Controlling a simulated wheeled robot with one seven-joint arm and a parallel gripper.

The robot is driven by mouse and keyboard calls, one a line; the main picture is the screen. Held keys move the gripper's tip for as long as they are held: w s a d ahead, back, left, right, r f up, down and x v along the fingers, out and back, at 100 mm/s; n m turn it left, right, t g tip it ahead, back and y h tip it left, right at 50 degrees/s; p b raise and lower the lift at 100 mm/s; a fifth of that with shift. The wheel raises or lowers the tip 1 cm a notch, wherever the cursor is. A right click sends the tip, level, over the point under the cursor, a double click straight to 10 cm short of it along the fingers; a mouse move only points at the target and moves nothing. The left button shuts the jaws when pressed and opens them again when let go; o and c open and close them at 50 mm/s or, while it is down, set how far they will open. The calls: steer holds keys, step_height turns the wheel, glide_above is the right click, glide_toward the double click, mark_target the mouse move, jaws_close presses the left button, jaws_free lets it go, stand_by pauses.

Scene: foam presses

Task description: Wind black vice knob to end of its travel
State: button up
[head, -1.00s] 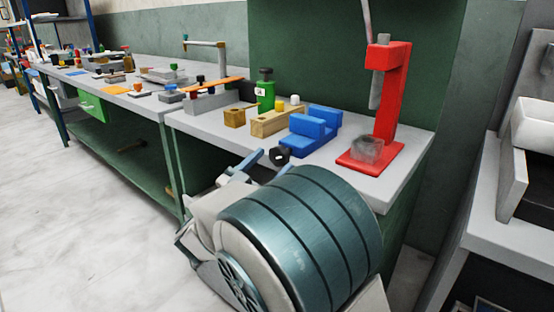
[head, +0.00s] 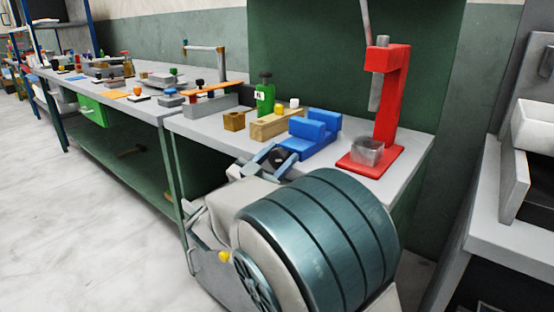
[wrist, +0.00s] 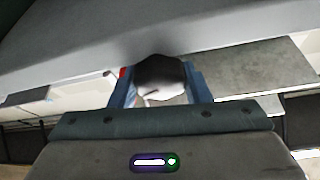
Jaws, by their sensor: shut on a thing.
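The blue vice (head: 312,132) stands on the near bench close to its front edge. Its black knob (head: 279,156) faces the front of the bench. My gripper (head: 270,157) is at the knob, with its two blue-grey fingers on either side of it. In the wrist view the knob (wrist: 160,78) sits between the fingertips, and my gripper (wrist: 160,90) is shut on it. The knob's far side and the vice's screw are hidden in the wrist view.
The grey bench edge (wrist: 120,50) is close above the gripper.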

steer(key=m+g+h+b, duration=0.1)
steer(key=m, duration=0.1)
steer(key=shift+f+m, duration=0.15)
steer(key=shift+m, duration=0.25)
steer(key=shift+r+m, duration=0.2)
steer(key=shift+m, duration=0.4)
steer(key=o, duration=1)
steer(key=shift+a, duration=0.1)
steer(key=shift+f+g, duration=0.1)
steer(key=shift+g, duration=0.2)
